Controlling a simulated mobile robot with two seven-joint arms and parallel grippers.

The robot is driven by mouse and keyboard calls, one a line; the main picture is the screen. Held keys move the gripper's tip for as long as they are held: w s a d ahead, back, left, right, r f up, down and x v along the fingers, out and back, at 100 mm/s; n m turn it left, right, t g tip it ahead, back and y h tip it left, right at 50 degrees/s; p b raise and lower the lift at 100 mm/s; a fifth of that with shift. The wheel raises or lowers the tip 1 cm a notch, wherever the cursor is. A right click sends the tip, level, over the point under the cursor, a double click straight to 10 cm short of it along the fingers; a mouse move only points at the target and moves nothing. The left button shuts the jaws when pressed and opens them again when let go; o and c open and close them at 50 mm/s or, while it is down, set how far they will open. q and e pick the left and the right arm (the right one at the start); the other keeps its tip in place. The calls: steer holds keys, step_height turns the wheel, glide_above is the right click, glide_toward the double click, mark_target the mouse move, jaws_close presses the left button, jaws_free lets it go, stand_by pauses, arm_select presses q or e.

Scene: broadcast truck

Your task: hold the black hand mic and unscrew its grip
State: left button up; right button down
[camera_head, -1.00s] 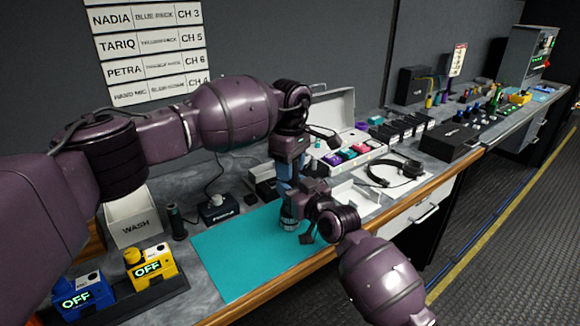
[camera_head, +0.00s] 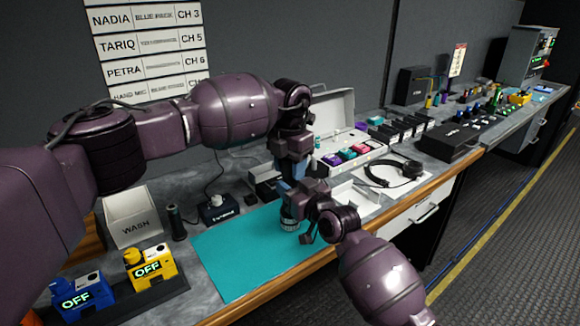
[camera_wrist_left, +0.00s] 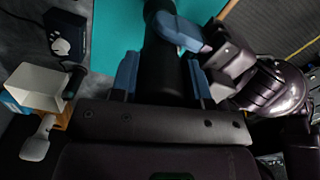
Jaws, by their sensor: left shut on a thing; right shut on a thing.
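The black hand mic (camera_wrist_left: 160,70) stands roughly upright over the teal mat (camera_head: 225,262), its mesh head (camera_head: 289,223) low, near or on the mat; I cannot tell if it touches. My left gripper (camera_head: 293,168) is shut on the mic's black body from above; its blue fingers lie either side of the body in the left wrist view (camera_wrist_left: 160,78). My right gripper (camera_head: 295,192) comes in from the right and is shut on the mic lower down, with a blue finger across it. The grippers hide most of the mic in the head view, including any joint at the grip.
Left of the mat are a white WASH bin (camera_head: 133,222), a dark cylinder (camera_head: 177,222) and a small black box (camera_head: 218,209). Blue and yellow OFF packs (camera_head: 150,268) stand front left. Behind right are an open case (camera_head: 340,150) and a headset (camera_head: 395,172). The mat's front is clear.

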arm_select(q)
steer(key=n, duration=1.2)
steer(key=shift+n, duration=0.4)
steer(key=n, duration=0.5)
steer(key=shift+n, duration=0.3)
steer(key=n, duration=0.5)
steer(key=shift+n, duration=0.4)
steer(key=shift+r, duration=0.35)
steer(key=shift+r, duration=0.75)
steer(key=shift+r, duration=0.1)
